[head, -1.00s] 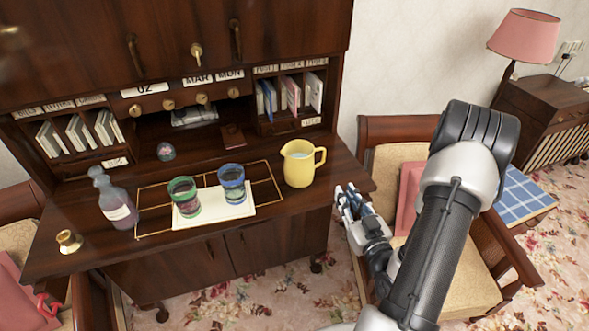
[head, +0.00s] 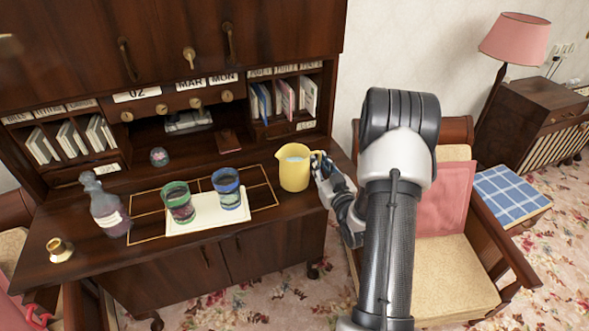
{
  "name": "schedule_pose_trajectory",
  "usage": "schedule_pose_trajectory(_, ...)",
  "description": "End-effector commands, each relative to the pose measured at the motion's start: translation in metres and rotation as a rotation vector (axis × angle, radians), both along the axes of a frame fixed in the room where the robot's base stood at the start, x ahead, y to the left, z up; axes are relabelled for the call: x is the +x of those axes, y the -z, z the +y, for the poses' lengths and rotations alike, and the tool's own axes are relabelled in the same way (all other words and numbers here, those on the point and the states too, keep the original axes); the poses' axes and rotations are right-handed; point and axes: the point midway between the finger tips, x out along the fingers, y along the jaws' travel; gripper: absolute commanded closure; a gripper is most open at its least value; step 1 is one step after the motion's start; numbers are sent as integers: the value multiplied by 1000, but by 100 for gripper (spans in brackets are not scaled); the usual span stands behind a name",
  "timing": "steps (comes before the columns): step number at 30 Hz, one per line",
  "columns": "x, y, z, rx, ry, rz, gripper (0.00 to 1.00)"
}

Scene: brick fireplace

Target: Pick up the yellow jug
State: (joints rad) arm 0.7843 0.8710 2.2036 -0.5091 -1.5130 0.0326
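The yellow jug (head: 294,174) stands upright on the right part of the dark wooden desk top, with something pale inside. My gripper (head: 319,164) is at the jug's right side, where the handle is. Its fingers overlap the handle and hide most of it. I cannot tell whether the fingers touch the handle or are closed on it.
A green-rimmed glass (head: 178,203) and a blue-rimmed glass (head: 227,188) stand on a white cloth (head: 206,222) left of the jug. A bottle (head: 106,208) and a small brass pot (head: 59,249) are farther left. An armchair (head: 452,270) stands right of the desk.

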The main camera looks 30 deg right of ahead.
Motion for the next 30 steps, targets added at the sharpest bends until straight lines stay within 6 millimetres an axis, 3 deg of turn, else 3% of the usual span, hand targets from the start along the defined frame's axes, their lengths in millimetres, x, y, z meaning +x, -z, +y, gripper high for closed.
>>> schedule_pose_trajectory(9, 6, 0, -1, 1, 0, 1, 84)
schedule_pose_trajectory(17, 6, 0, -2, 0, 0, 1, 100)
schedule_pose_trajectory(30, 6, 0, -2, 0, 0, 1, 100)
